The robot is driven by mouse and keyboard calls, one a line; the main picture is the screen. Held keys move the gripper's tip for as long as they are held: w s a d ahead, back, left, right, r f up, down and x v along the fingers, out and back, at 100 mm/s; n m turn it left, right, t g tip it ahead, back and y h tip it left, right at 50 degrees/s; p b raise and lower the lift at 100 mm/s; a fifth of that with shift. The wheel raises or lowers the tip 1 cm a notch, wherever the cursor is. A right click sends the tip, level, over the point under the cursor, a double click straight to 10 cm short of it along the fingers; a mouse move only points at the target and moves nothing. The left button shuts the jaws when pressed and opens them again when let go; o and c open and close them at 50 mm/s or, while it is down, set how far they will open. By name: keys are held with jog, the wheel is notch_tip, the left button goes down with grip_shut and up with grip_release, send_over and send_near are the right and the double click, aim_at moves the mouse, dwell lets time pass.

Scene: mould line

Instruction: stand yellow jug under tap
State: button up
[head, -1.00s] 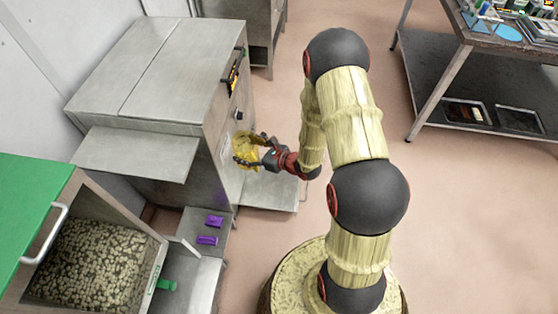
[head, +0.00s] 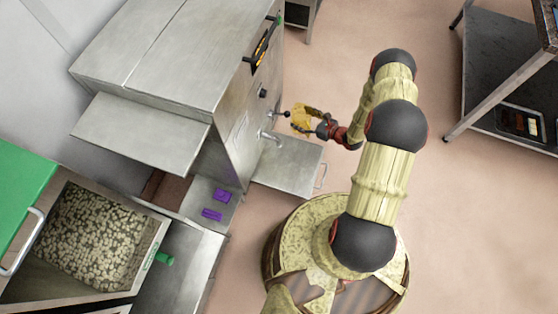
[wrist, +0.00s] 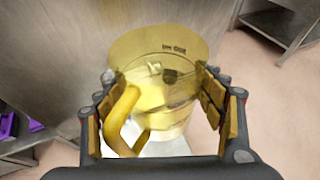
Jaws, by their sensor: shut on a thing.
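The yellow jug (head: 301,119) is held in front of the steel machine's side, over a low steel shelf (head: 289,166). In the wrist view the see-through jug (wrist: 165,80) has dark print near its rim and a thick yellow handle at the left. My gripper (head: 314,121) is shut on the jug, with fingers (wrist: 165,110) on both sides of it. A small silver tap (head: 271,137) sticks out of the machine's side, left of and nearer than the jug. A rod with a dark knob (head: 284,114) sits just left of the jug.
The steel machine (head: 185,50) fills the upper left. Purple blocks (head: 221,195) lie on a low ledge, beside a bin (head: 95,235) of pale pieces with a green lid (head: 22,190). A steel table (head: 510,90) stands at right. The floor between is clear.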

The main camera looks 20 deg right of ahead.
jog(key=s+f, duration=0.5)
jog(key=f, duration=0.5)
jog(key=s+f+y+b, duration=0.1)
jog(key=s+f, duration=0.4)
jog(key=f, duration=0.4)
jog(key=s+f, duration=0.5)
jog(key=f, duration=0.5)
jog(key=shift+n, duration=0.3)
jog(key=r+b+x, duration=0.1)
jog(key=b+x, duration=0.1)
jog(key=x, duration=0.4)
jog(key=r+b+x, duration=0.1)
jog(key=b+x, duration=0.1)
jog(key=x, duration=0.4)
jog(key=a+r+b+x, duration=0.1)
jog(key=b+x, duration=0.1)
jog(key=x, duration=0.4)
jog(key=shift+w+a+f, duration=0.1)
jog(key=shift+w+a, duration=0.05)
jog(key=shift+w, duration=0.2)
jog(key=o, duration=1.2)
